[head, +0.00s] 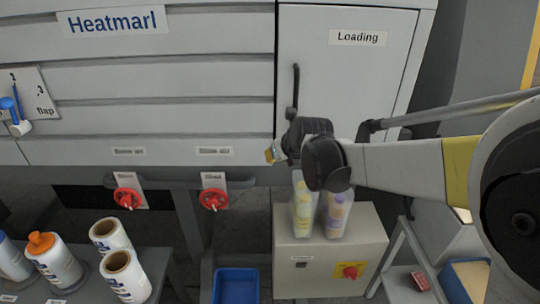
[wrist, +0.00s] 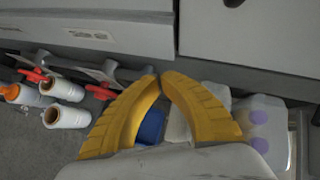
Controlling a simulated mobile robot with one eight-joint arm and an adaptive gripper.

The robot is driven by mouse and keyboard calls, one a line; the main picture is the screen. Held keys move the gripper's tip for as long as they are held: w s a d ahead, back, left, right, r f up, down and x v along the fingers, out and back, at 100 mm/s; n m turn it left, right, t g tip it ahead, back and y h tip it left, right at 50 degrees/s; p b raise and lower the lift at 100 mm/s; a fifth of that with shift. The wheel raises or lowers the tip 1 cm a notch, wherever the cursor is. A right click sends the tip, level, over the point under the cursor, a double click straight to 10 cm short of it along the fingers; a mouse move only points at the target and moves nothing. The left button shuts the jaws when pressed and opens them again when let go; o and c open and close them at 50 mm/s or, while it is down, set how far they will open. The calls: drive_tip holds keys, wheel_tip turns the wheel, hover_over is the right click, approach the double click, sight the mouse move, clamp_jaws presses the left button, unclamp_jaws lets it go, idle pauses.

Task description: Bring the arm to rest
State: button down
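My gripper (wrist: 160,76) shows in the wrist view as two yellow curved fingers whose tips come together. Nothing shows between the tips. In the head view only small yellow fingertips (head: 272,154) show, left of the dark wrist joint.
Red valves (head: 127,197) are left. White rolls (head: 125,276) and an orange-capped bottle (head: 54,262) stand lower left. A blue bin (head: 236,286) sits low in the middle.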

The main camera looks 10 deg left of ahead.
drive_tip(key=v, duration=0.6)
drive_tip(key=s+d+f+n+h+b, duration=0.1)
drive_tip(key=s+d+f+n+b, duration=0.15)
drive_tip(key=s+d+n, duration=0.55)
drive_tip(key=s+d+f+n+h+b, duration=0.1)
drive_tip(key=s+d+n+h+b, duration=0.2)
drive_tip(key=d+n, duration=0.55)
drive_tip(key=s+d+f+n+b, duration=0.5)
drive_tip(key=s+d+f+n, duration=0.5)
drive_tip(key=s+n, duration=0.3)
drive_tip(key=shift+s+d+g+h, duration=0.3)
drive_tip(key=shift+s+d+h, duration=0.1)
drive_tip(key=shift+s+d, duration=0.5)
